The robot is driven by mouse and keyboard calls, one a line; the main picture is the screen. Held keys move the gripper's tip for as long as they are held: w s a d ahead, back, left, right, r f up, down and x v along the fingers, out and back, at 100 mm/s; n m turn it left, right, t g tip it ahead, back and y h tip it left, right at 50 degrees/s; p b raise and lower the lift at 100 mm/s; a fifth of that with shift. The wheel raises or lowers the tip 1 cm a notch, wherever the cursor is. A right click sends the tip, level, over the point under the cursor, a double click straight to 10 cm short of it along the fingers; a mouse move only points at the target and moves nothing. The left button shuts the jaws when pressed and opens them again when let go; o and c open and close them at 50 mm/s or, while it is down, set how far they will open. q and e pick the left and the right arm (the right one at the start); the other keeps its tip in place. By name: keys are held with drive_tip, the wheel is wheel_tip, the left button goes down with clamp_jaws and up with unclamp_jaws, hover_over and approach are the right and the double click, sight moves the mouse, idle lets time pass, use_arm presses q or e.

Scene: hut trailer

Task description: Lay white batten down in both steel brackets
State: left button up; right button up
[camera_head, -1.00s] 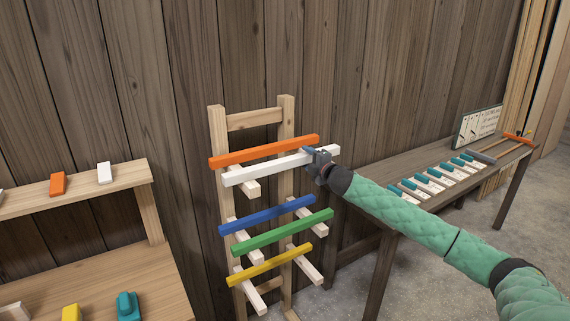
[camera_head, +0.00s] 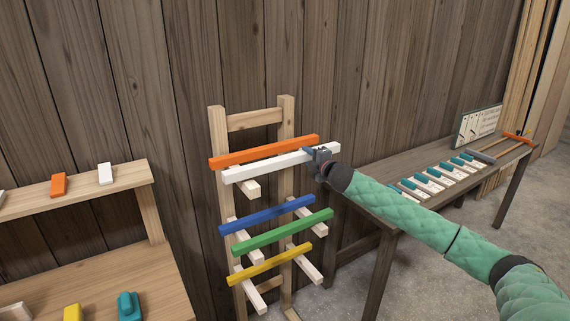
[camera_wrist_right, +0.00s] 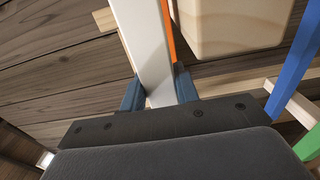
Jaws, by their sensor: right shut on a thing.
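The white batten (camera_head: 262,168) lies nearly level across the upper part of the wooden rack, just in front of and below the orange batten (camera_head: 262,151). My right gripper (camera_head: 315,157) is shut on the white batten near its right end. In the right wrist view the white batten (camera_wrist_right: 143,38) runs up between the two blue-grey fingers (camera_wrist_right: 158,92). I cannot tell whether the batten still touches the pegs beneath it. I cannot make out the steel brackets for certain. My left gripper is not in view.
The rack (camera_head: 287,120) leans by the plank wall. Below the white batten, blue (camera_head: 265,215), green (camera_head: 282,232) and yellow (camera_head: 270,265) battens rest on pegs. A bench (camera_head: 390,175) with teal and white pieces stands right. Shelves (camera_head: 90,187) with small blocks are left.

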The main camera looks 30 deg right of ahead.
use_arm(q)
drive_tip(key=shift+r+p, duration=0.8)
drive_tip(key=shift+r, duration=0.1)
use_arm(e)
drive_tip(key=shift+r, duration=1.25)
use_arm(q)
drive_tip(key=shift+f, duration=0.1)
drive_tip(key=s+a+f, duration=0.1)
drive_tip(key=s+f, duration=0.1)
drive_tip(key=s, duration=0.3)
use_arm(e)
drive_tip(key=shift+s+f, duration=0.1)
drive_tip(key=shift+f, duration=0.05)
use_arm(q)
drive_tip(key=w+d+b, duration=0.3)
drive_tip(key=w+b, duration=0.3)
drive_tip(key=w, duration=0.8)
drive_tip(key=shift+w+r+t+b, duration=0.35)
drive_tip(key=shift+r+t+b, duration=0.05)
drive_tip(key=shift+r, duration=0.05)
use_arm(e)
drive_tip(key=s+d, duration=0.1)
drive_tip(key=s, duration=1.2)
drive_tip(key=shift+s, duration=0.35)
